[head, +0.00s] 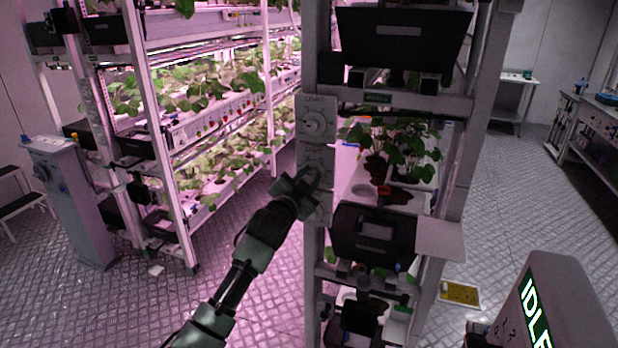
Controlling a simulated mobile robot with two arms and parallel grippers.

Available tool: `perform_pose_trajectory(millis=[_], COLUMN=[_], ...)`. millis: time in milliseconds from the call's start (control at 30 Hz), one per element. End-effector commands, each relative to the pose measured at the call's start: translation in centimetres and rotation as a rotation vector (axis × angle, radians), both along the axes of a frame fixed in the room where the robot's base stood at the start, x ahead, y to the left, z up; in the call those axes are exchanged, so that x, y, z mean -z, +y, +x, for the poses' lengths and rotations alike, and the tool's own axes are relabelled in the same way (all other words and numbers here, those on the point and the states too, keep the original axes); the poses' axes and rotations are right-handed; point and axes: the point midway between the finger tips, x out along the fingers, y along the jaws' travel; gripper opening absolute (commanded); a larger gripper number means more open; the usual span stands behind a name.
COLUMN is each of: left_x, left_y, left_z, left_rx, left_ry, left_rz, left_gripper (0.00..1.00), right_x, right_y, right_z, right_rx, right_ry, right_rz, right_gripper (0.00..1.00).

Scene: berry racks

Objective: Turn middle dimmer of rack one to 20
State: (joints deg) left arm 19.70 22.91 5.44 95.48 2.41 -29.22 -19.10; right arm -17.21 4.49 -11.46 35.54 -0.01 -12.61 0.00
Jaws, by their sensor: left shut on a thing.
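The rack's front post carries a column of pale dimmer plates. The top plate (315,118), marked LIGHT, shows a round dial. The middle dimmer (314,155) is below it, largely hidden by my left gripper, so its setting cannot be read. My left gripper (312,176) reaches up from the lower left and is shut on the middle dimmer's knob. Part of a lower plate (322,212) shows beneath the gripper. My right gripper is not in view.
Black bins (403,40) and green plants (392,150) fill the rack right of the post. Another lit plant rack (160,130) stands at the left. A grey unit with a green IDLE display (560,300) stands at the lower right. The aisle floor (240,245) is mostly clear.

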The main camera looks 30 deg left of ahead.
Motion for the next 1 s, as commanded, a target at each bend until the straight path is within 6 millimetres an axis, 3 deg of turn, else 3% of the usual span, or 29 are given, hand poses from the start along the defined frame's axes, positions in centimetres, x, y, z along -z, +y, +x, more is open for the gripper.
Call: perform_pose_trajectory(millis=[433, 467, 533, 867, 1000], left_x=[0.1, 0.1, 0.1, 0.1, 0.3], left_y=[0.0, 0.0, 0.0, 0.0, -0.3], left_z=[0.0, 0.0, 0.0, -0.1, -1.2], left_rx=[-0.001, -0.001, 0.0, 0.001, 0.001], left_ry=[0.0, 0.0, 0.0, -0.001, -0.001], left_rz=[-0.009, -0.008, -0.008, -0.007, -0.006], left_gripper=[0.0, 0.32, 0.49, 0.49, 0.49], right_x=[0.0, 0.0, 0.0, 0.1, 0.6], right_y=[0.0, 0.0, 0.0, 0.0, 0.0], right_z=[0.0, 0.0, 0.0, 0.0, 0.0], right_rx=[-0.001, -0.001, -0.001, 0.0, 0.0], right_ry=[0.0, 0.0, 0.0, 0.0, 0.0], right_rz=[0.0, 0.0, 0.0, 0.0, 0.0], right_gripper=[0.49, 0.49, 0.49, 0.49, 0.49])
